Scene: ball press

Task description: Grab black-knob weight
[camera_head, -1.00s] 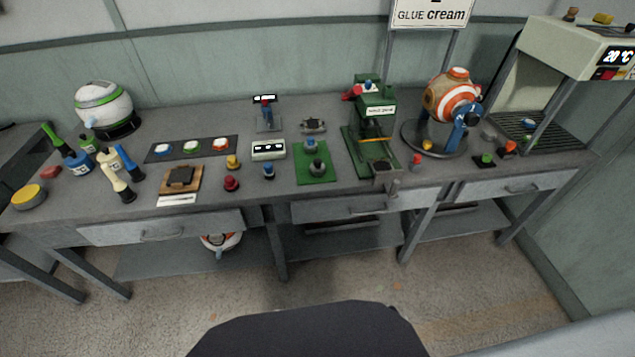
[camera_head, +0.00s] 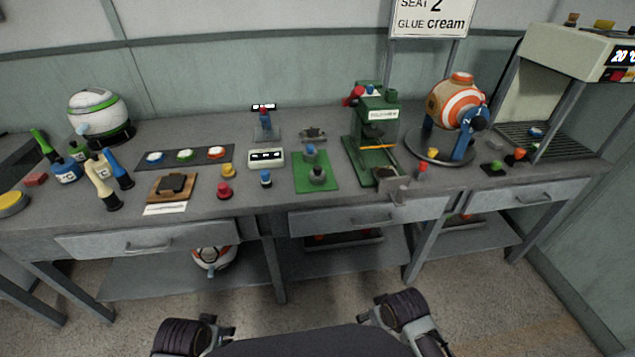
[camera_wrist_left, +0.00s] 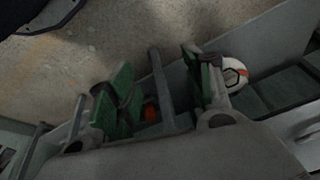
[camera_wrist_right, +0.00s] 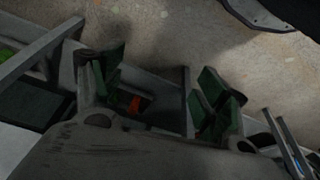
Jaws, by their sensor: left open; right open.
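A small grey weight with a dark, seemingly black knob (camera_head: 317,175) stands on the front part of a green mat (camera_head: 325,187) on the bench. A blue-knobbed weight (camera_head: 310,153) stands just behind it on the same mat. My left gripper (camera_head: 226,331) is low in front of the bench, well away from the weights. In the left wrist view its green-padded fingers (camera_wrist_left: 160,85) are apart and empty. My right gripper (camera_head: 369,316) is also low in front of the bench; the right wrist view shows its fingers (camera_wrist_right: 160,90) apart and empty. Neither wrist view shows the weight.
Red (camera_head: 224,190), yellow (camera_head: 228,170) and blue-topped (camera_head: 265,178) pieces stand left of the mat. A white display box (camera_head: 266,159) is behind them. A green press (camera_head: 375,135) stands right of the mat. Drawers (camera_head: 370,217) line the bench front.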

